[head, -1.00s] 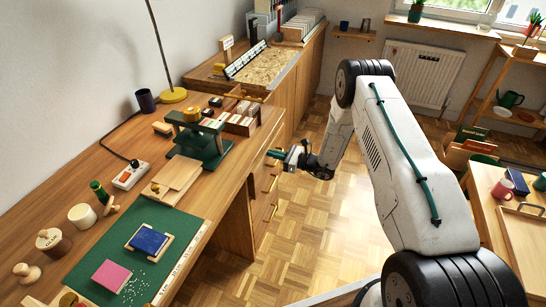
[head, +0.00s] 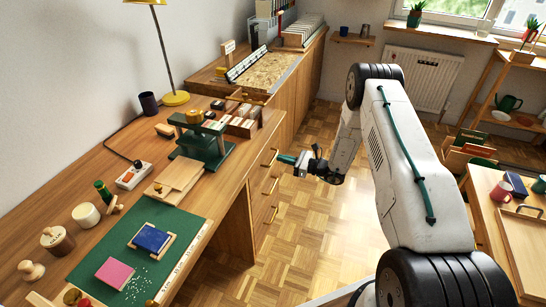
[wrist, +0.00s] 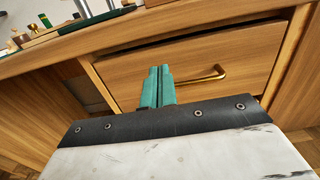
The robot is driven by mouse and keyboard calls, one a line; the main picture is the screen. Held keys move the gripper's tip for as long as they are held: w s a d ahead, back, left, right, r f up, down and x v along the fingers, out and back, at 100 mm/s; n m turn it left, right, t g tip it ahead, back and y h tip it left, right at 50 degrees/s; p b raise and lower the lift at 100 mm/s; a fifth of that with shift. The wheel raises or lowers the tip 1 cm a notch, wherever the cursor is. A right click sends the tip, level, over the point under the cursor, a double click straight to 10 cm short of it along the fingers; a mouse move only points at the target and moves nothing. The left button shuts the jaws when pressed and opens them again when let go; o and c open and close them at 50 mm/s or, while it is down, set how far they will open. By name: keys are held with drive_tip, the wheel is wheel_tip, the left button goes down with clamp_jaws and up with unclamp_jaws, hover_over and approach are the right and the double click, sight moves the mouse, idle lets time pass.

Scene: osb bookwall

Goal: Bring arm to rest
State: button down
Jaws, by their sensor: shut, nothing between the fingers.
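My gripper (head: 287,159) is at the end of my white arm, beside the drawer front of the wooden desk (head: 225,200). Its green fingers (wrist: 157,86) are shut together with nothing between them. In the wrist view the fingers point toward a wooden drawer (wrist: 200,65) with a brass handle (wrist: 205,76). That drawer stands slightly open, with a dark gap along its top. I cannot tell from the views whether the fingers touch the drawer front.
The desktop holds a green mat (head: 137,245), a blue pad (head: 151,238), a pink block (head: 115,272), a green press (head: 203,145) and a lamp (head: 170,60). A small table (head: 505,225) stands at the right. The parquet floor (head: 310,220) between them is clear.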

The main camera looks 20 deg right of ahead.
drive_tip(key=v, duration=0.7)
drive_tip(key=shift+d, duration=0.3)
drive_tip(key=s+a+n+g+y, duration=0.1)
drive_tip(key=s+a+n+g, duration=0.25)
drive_tip(key=s+g, duration=0.2)
drive_tip(key=s+a+r+n+g+h, duration=0.1)
drive_tip(key=s+a+r+n+g, duration=0.25)
drive_tip(key=s+r+n, duration=0.35)
drive_tip(key=s+a+r+n+g+h, duration=0.1)
drive_tip(key=s+a+r+n+g, duration=0.3)
drive_tip(key=r, duration=0.5)
drive_tip(key=s+r+n+t+h, duration=0.2)
drive_tip(key=s+r+n+h, duration=0.9)
drive_tip(key=s+r, duration=1.3)
drive_tip(key=shift+s+r+t+h, duration=0.15)
drive_tip(key=shift+s+t+h, duration=0.25)
drive_tip(key=shift+s+h, duration=0.55)
